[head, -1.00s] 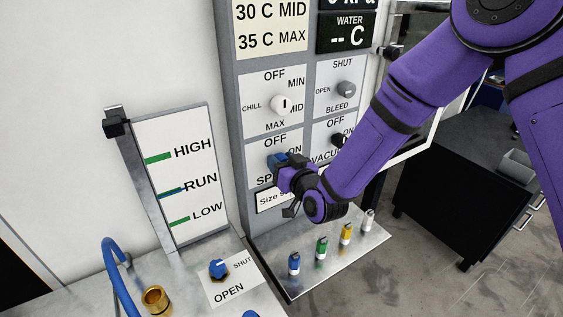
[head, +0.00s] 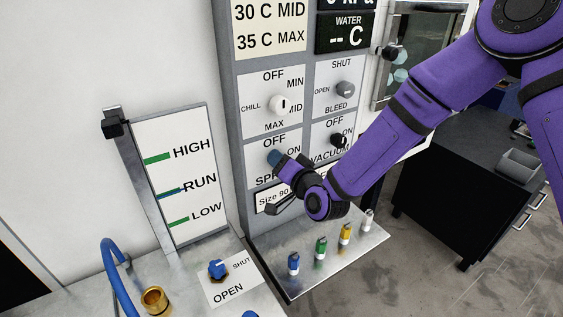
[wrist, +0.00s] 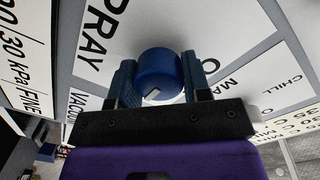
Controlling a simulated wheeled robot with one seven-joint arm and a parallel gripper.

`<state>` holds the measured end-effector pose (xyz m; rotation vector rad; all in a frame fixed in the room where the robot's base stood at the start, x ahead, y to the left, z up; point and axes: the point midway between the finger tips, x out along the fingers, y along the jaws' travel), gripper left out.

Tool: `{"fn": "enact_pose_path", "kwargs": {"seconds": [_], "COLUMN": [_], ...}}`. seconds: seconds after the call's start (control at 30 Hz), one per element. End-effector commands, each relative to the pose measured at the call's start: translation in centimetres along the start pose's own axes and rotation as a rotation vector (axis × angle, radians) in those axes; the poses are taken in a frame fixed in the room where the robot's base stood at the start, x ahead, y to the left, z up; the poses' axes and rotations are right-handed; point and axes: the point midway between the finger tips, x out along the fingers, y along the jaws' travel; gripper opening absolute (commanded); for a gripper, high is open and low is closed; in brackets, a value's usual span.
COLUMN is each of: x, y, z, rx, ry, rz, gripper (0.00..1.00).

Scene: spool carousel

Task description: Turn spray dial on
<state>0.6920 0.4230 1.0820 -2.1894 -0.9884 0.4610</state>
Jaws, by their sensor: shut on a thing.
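The spray dial (wrist: 158,66) is a round blue knob with a white mark near its lower edge, seen in the wrist view. My gripper (wrist: 159,78) has a finger on either side of it and is shut on it. In the head view, my gripper (head: 280,160) reaches the SPRAY panel (head: 257,147) from the right. It hides most of the dial and part of the lettering there. "OFF" and "ON" show above and to the right of the dial. I cannot tell exactly which label the white mark faces.
The white chill dial (head: 281,104) sits above, the grey bleed dial (head: 345,89) above right, and the black vacuum dial (head: 340,140) close to the right. Several small coloured valves stand on the shelf (head: 336,262) below. A blue shut/open knob (head: 218,268) is at lower left.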

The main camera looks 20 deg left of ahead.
Motion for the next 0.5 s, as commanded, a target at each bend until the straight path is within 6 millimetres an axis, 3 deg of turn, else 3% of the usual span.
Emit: {"fn": "enact_pose_path", "kwargs": {"seconds": [0.47,0.5], "x": [-0.09,-0.09], "y": [0.15,0.15], "z": [0.15,0.15], "rx": [0.015,0.015], "ry": [-0.004,-0.004], "rz": [0.004,0.004], "gripper": [0.20,0.49]}}
